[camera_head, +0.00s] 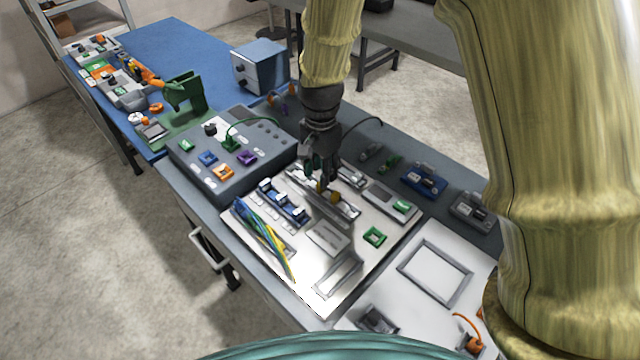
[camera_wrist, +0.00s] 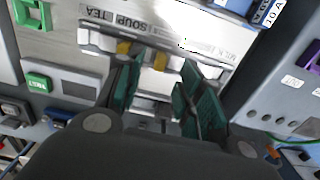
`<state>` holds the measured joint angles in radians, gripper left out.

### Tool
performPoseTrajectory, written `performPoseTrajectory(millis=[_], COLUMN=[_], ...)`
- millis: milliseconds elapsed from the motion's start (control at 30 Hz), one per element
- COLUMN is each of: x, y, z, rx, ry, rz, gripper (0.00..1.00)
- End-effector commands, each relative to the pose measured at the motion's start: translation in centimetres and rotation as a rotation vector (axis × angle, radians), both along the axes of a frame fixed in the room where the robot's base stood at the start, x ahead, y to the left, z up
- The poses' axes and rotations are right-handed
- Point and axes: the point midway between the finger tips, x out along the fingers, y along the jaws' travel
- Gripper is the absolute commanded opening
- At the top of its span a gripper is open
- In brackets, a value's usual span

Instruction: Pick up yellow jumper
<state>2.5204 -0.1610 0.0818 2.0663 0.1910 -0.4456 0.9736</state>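My gripper (camera_head: 320,178) points down over the pale panel in the head view. In the wrist view its two green-padded fingers (camera_wrist: 160,92) stand apart with nothing clearly held between them. A bundle of blue, green and yellow wires (camera_head: 263,238) lies at the panel's left. I cannot tell which yellow item is the jumper. The fingers hide part of the row.
A blue block row (camera_head: 284,202) stands left of the gripper. A grey control box (camera_head: 215,165) stands farther left. A green square part (camera_head: 374,237) and a grey unit with a green button (camera_head: 390,200) are to the right. The front right tabletop holds an empty frame (camera_head: 435,272).

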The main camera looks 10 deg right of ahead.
Motion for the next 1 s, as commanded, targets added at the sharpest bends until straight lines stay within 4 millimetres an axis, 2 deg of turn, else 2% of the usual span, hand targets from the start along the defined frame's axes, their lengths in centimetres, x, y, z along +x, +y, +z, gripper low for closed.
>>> performPoseTrajectory(millis=[433, 800, 1000], x=[0.6, 0.6, 0.6], y=[0.3, 0.3, 0.3], z=[-3.9, -4.4, -4.4], rx=[0.001, 0.001, 0.001], ry=[0.004, 0.003, 0.003], rz=[0.0, 0.0, 0.0], gripper=[0.38, 0.38, 0.05])
